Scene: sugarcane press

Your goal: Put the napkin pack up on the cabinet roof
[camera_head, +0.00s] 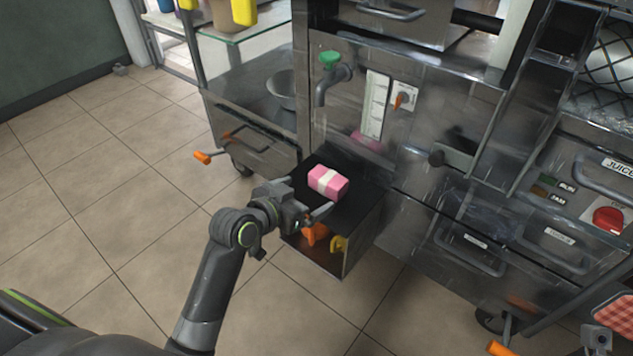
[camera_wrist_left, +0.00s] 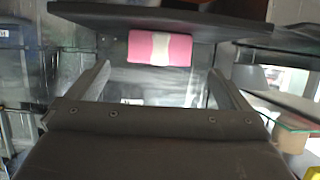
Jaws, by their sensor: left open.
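The napkin pack (camera_head: 328,182) is a pink block with a white band. It lies on the black top (camera_head: 352,208) of a small open-fronted cabinet (camera_head: 345,250) under the tap. My left gripper (camera_head: 311,197) is open at the near left edge of that top, beside the pack. In the left wrist view, which looks upside down, the pack (camera_wrist_left: 160,48) shows ahead between the two spread fingers (camera_wrist_left: 158,80), against the black slab (camera_wrist_left: 110,17). The fingers appear apart from the pack.
A tap with a green knob (camera_head: 330,58) stands out above the cabinet top. A steel drawer unit (camera_head: 255,140) with an orange-tipped handle is at left. The steel juice machine (camera_head: 450,200) fills the right. Tiled floor (camera_head: 130,190) is open at left.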

